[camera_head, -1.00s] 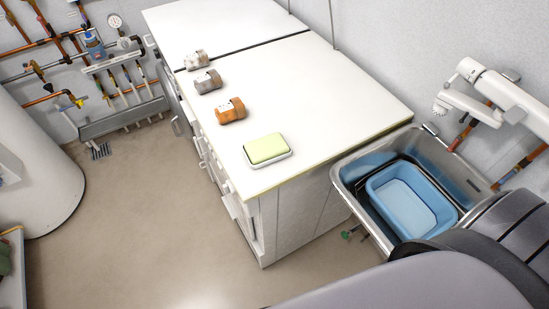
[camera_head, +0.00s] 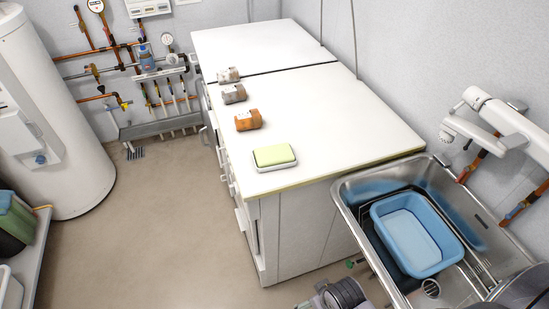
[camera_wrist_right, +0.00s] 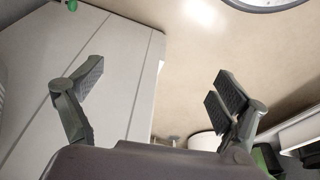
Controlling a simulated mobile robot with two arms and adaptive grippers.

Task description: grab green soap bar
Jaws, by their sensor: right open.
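The green soap bar (camera_head: 274,154) lies in a white dish (camera_head: 275,165) near the front edge of the white countertop (camera_head: 330,120). In the right wrist view my right gripper (camera_wrist_right: 155,85) is open, with its fingers wide apart and nothing between them. The soap bar does not show in that view. A dark part of my arm shows at the bottom of the head view, below the counter. My left gripper is not in view.
Several brown and grey jars, such as the orange-brown one (camera_head: 248,120), lie along the counter's left edge. A metal sink (camera_head: 350,190) with a blue basin (camera_head: 408,232) stands to the right. Open floor (camera_head: 150,230) lies to the left of the cabinet.

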